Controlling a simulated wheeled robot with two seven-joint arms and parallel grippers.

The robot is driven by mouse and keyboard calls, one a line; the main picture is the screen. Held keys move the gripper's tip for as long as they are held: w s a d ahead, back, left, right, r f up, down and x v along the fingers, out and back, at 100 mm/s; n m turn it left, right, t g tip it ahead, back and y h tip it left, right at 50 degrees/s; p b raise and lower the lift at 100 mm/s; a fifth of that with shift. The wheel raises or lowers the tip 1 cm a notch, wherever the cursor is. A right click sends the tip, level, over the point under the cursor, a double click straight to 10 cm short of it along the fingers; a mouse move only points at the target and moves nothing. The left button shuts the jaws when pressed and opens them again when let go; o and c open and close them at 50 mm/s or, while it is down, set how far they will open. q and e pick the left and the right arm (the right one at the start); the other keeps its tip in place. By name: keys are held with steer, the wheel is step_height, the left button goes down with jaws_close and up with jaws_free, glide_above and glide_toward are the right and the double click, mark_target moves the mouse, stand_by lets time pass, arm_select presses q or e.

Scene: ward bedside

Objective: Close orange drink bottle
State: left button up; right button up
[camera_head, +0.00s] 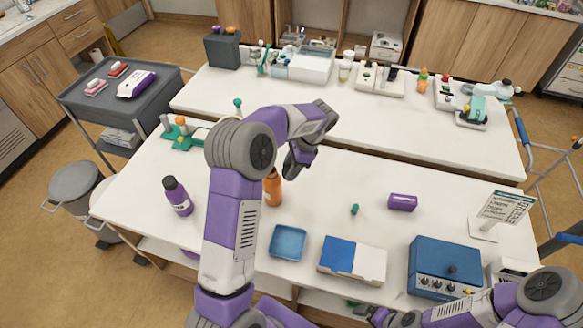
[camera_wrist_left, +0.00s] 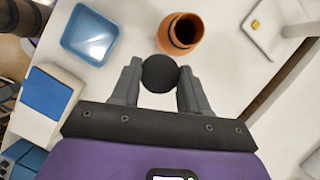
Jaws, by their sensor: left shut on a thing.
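The orange drink bottle (camera_head: 272,188) stands upright on the near white table, partly hidden behind my left arm in the head view. In the left wrist view the bottle (camera_wrist_left: 184,30) shows its open, uncapped mouth. My left gripper (camera_head: 292,168) is above the table, just right of the bottle. In the wrist view my left gripper (camera_wrist_left: 160,78) is shut on a round black cap (camera_wrist_left: 160,72), held between its fingertips. The cap is beside the bottle's mouth in that picture, apart from it. My right gripper (camera_head: 375,314) shows only in part at the bottom edge; its fingers are unclear.
A purple bottle (camera_head: 177,196) stands left of my left arm. A blue tray (camera_head: 288,242), a blue-and-white box (camera_head: 352,260) and a blue device with knobs (camera_head: 446,268) line the front.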

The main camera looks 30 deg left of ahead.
arm_select(q)
steer(key=shift+r, duration=0.3)
arm_select(e)
steer(key=shift+r, duration=0.25)
steer(key=shift+c, duration=0.3)
arm_select(q)
steer(key=s+d+f+n+h+b, duration=0.1)
steer(key=s+d+f+n+b, duration=0.1)
steer(key=s+d+f+n, duration=0.2)
steer(key=s+d+f+n+g+h+b, duration=0.1)
steer(key=s+d+f+n, duration=0.3)
steer(key=d, duration=0.5)
step_height(320, 180, down, 2)
steer(key=shift+d+f+n+g+h+b, duration=0.1)
steer(key=shift+d+n+g+h+b, duration=0.25)
steer(key=shift+n+h, duration=0.45)
arm_select(e)
step_height(320, 180, down, 4)
steer(key=shift+r, duration=0.1)
